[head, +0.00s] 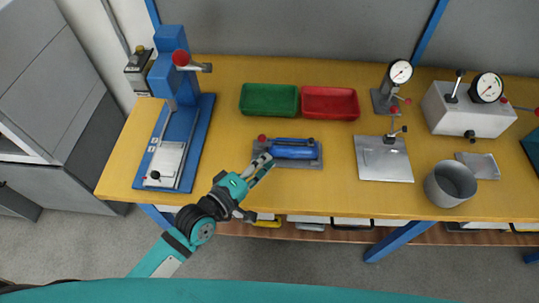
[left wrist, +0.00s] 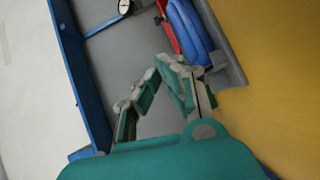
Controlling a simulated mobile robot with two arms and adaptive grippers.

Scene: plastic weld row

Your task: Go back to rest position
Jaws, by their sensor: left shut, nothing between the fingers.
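My left gripper (head: 266,160) reaches in from the lower left in the head view. Its fingertips are at the front edge of a blue cylindrical fixture (head: 293,149) on a grey plate; I cannot tell whether they touch it. In the left wrist view the fingers (left wrist: 163,66) converge and hold nothing. The blue fixture (left wrist: 189,32) lies just beyond them there. My right gripper is in neither view.
The yellow workbench (head: 222,120) carries a blue press (head: 172,140) at left, a green bin (head: 269,100), a red bin (head: 330,103), a flat metal plate fixture (head: 384,162), dial gauges and a grey cup (head: 450,184). Grey floor lies in front.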

